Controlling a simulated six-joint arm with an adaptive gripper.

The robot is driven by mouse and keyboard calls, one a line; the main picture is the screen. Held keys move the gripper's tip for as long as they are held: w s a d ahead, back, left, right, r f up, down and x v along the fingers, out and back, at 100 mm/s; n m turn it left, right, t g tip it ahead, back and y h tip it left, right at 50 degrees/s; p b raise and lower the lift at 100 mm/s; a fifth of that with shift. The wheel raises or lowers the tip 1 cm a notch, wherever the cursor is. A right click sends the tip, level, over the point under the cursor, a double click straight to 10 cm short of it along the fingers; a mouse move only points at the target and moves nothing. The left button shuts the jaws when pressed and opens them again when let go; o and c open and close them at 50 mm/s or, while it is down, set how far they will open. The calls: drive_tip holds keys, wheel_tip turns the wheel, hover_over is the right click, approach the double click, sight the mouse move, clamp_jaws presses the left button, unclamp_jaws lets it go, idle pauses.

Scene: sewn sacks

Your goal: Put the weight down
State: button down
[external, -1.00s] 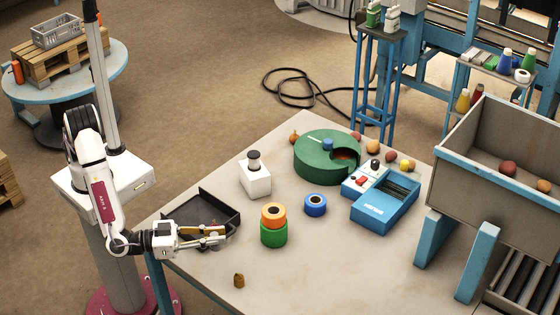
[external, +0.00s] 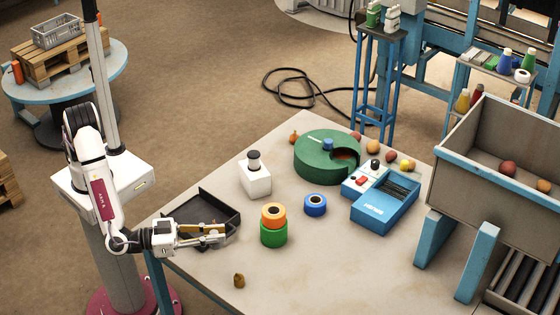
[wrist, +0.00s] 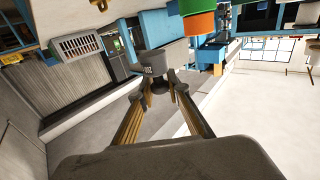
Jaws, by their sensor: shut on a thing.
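My gripper (wrist: 162,88) is shut on the knob of the weight. In the external view my gripper (external: 222,234) is low at the left edge of the table, over the front part of the black tray (external: 203,205). The weight cannot be clearly made out there, and whether it touches the tray cannot be told.
Orange (external: 273,212) and green (external: 273,236) rolls stand stacked right of my gripper, with a blue roll (external: 315,205) beyond. A small brown lump (external: 239,280) lies near the front edge. The table between is clear.

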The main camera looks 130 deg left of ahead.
sight(214, 232)
wheel_tip(214, 232, up, 11)
drive_tip(key=w+a+r, duration=0.2)
drive_tip(key=a, duration=0.8)
drive_tip(key=w+a+r, duration=0.1)
drive_tip(key=w+a, duration=0.1)
drive_tip(key=a, duration=0.8)
drive_tip(key=s+a+r, duration=0.1)
drive_tip(key=s+a, duration=0.1)
drive_tip(key=a, duration=0.8)
drive_tip(key=s+a+r, duration=0.1)
drive_tip(key=s+a, duration=0.2)
drive_tip(key=a, duration=0.7)
drive_tip(key=s+a+f+n+g+y, duration=0.1)
drive_tip(key=s+a+f, duration=0.2)
drive_tip(key=s+a, duration=1.1)
drive_tip(key=s+a+f+n+g+y, duration=0.1)
drive_tip(key=s+a+f, duration=0.1)
drive_tip(key=s+a, duration=1.25)
wheel_tip(214, 232, down, 11)
drive_tip(key=w+a, duration=0.1)
drive_tip(key=shift+w+a, duration=0.25)
drive_tip(key=shift+f, duration=0.15)
drive_tip(key=shift+f, duration=3.1)
